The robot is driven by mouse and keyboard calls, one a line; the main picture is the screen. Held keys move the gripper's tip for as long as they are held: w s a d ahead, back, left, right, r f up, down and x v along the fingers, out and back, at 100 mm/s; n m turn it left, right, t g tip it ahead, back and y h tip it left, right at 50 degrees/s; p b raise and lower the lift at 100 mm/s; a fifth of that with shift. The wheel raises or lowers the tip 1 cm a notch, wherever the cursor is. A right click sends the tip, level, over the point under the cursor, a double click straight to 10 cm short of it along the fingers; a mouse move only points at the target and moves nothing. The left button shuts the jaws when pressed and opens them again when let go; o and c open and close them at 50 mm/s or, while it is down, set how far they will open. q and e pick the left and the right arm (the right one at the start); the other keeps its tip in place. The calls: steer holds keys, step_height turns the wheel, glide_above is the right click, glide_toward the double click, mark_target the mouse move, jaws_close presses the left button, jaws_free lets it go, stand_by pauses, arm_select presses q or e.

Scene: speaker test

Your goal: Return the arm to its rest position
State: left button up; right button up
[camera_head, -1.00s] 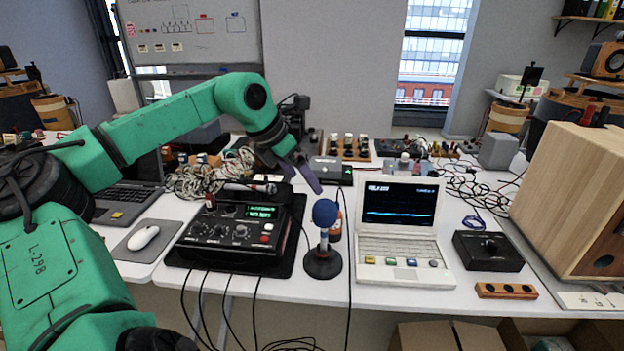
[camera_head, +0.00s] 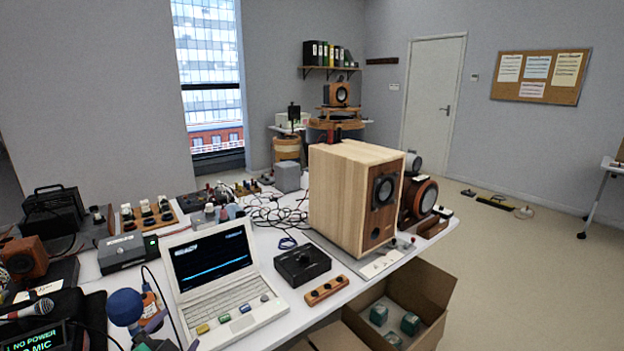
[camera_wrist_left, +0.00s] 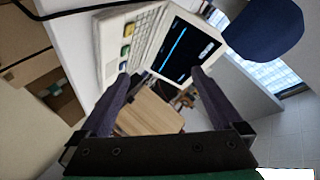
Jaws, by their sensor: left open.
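My left gripper (camera_head: 155,322) shows only in part at the bottom left of the head view, beside the blue foam-topped microphone (camera_head: 124,307). In the left wrist view the gripper (camera_wrist_left: 163,85) has its two dark fingers wide apart with nothing held between them. The laptop (camera_head: 222,282) stands open just right of the gripper; in the left wrist view the laptop (camera_wrist_left: 128,38) lies beyond the fingers. The blue microphone ball (camera_wrist_left: 264,28) fills the top right of that view, apart from the fingers. Most of my left arm is out of the head view. My right gripper is not seen.
A large wooden speaker (camera_head: 340,200) stands right of the laptop, with a black box (camera_head: 302,265) and a small wooden block (camera_head: 327,291) in front. A black device (camera_head: 40,338) reads "NO POWER". An open cardboard box (camera_head: 425,300) sits below the table edge. Floor at right is mostly clear.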

arm_select(q)
steer(key=s+d+f+n+g+h, duration=0.1)
steer(key=s+d+f+n+g, duration=0.3)
steer(key=s+f, duration=0.45)
steer(key=s+d+f+n+g+h, duration=0.1)
steer(key=s+f+n+g, duration=0.2)
steer(key=s+f+g, duration=0.55)
steer(key=s+f+t+p, duration=0.1)
steer(key=s+f, duration=0.1)
steer(key=f, duration=0.8)
steer(key=s+f+t+p, duration=0.1)
steer(key=s+f, duration=0.1)
steer(key=f, duration=0.8)
steer(key=s+a+f+m+g, duration=0.1)
steer(key=s+a+f, duration=0.2)
steer(key=s+f, duration=0.9)
steer(key=s, duration=0.4)
steer(key=shift+s+a+f+g+p, duration=0.15)
steer(key=shift+s+f+g+p, duration=0.1)
steer(key=shift+g+p, duration=0.1)
